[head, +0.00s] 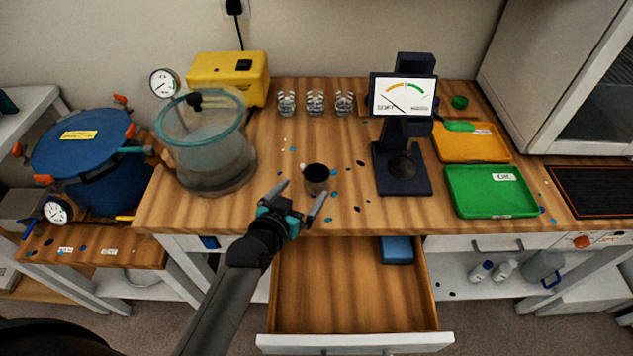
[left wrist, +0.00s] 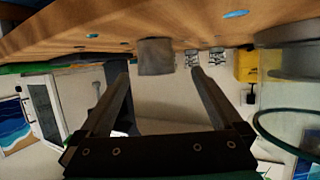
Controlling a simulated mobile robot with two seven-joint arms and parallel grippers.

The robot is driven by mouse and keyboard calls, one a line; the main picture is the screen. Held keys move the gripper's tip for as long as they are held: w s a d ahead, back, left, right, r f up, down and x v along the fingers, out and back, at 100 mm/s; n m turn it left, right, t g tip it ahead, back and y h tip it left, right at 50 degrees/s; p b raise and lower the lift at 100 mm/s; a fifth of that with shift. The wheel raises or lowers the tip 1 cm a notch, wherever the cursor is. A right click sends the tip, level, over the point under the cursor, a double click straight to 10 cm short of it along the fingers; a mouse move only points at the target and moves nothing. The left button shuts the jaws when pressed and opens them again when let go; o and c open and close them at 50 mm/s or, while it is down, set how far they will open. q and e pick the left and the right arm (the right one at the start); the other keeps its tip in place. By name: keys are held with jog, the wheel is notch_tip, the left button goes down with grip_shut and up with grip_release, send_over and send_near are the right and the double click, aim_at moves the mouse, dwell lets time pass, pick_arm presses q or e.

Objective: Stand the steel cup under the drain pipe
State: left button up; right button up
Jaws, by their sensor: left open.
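The steel cup (head: 316,186), with a dark inside, stands upright on the wooden bench near its front edge. My left gripper (head: 306,189) is open and empty just in front of the cup, its fingers pointing at it. In the left wrist view, which looks upside down, the cup (left wrist: 156,58) appears between and beyond the open fingertips (left wrist: 161,72). I cannot clearly make out a drain pipe. My right gripper is not in view.
A clear chamber (head: 208,150) stands left of the cup and a black dial stand (head: 402,180) right. Several small metal pieces (head: 315,103) stand behind. An open drawer (head: 345,290) juts out below. A blue pot (head: 80,155) is far left, and a green tray (head: 490,192) right.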

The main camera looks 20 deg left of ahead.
aim_at(312, 184)
pick_arm(q)
jog(key=shift+x, duration=1.25)
jog(key=shift+d+b+x, duration=0.15)
jog(key=shift+b+x, duration=0.25)
jog(key=shift+x, duration=0.9)
jog(key=shift+d+b+x, duration=0.2)
jog(key=shift+b+x, duration=0.2)
jog(key=shift+x, duration=0.9)
jog(key=shift+s+f, duration=0.1)
jog(key=shift+c, duration=0.2)
jog(key=c, duration=1.4)
